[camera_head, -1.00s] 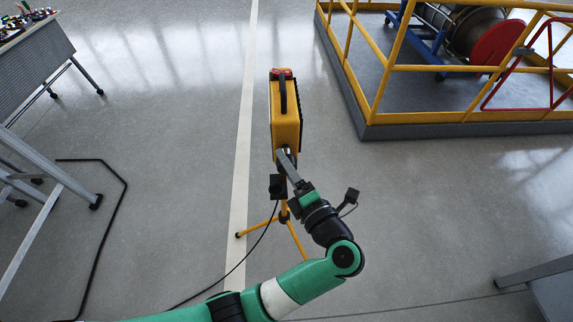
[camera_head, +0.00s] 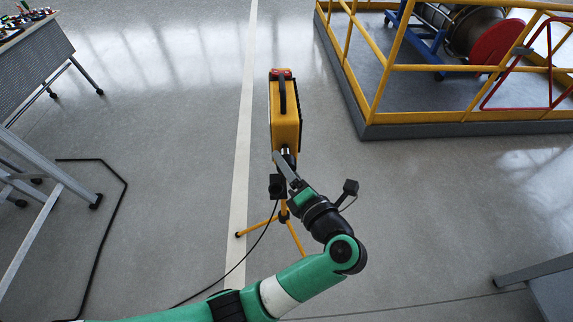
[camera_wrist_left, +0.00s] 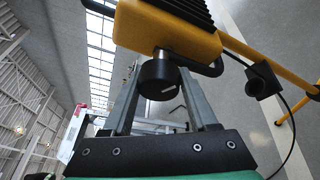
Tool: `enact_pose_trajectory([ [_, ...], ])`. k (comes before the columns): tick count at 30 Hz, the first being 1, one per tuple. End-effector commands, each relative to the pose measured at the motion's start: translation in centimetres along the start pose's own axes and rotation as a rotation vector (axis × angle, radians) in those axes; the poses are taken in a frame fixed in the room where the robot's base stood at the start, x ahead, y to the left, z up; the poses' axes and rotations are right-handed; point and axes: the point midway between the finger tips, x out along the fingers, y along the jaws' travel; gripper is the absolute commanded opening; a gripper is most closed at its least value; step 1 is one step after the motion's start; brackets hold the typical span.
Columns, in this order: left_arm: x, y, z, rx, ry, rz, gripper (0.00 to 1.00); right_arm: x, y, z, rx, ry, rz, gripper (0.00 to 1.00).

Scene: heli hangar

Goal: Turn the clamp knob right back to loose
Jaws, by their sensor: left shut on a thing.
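The clamp knob (camera_wrist_left: 158,78) is a black cylinder with a small white mark, under the yellow lamp housing (camera_wrist_left: 170,28) in the left wrist view. In the head view the yellow lamp (camera_head: 285,118) stands on a yellow tripod (camera_head: 283,216). My left gripper (camera_head: 284,163) reaches up to the lamp's near end, and its fingers mostly hide the knob there. In the left wrist view my left gripper's fingers (camera_wrist_left: 160,88) are on either side of the knob and shut on it. My right gripper is not in view.
A black cable (camera_head: 243,262) runs from the tripod to the floor at lower left. A yellow railed platform (camera_head: 385,126) stands at upper right. A grey table (camera_head: 38,60) is at upper left. The floor around the tripod is otherwise clear.

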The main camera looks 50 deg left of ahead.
Motion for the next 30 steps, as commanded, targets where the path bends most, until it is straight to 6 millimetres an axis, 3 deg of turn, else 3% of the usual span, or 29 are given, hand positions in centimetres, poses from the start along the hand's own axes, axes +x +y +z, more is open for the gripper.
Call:
enact_pose_trajectory([
  [1, -0.1, 0.5, 0.2, -0.011, -0.003, 0.008, 0.64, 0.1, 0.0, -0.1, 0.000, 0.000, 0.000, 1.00],
  [5, -0.1, 0.4, 0.2, -0.008, -0.002, 0.007, 0.86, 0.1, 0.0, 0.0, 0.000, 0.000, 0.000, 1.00],
  [16, -0.6, 0.2, 0.2, -0.002, -0.003, 0.004, 0.86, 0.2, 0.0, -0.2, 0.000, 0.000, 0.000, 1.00],
  [30, -10.3, 0.3, 0.3, -0.003, -0.005, 0.004, 0.86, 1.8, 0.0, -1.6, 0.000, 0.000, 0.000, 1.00],
])
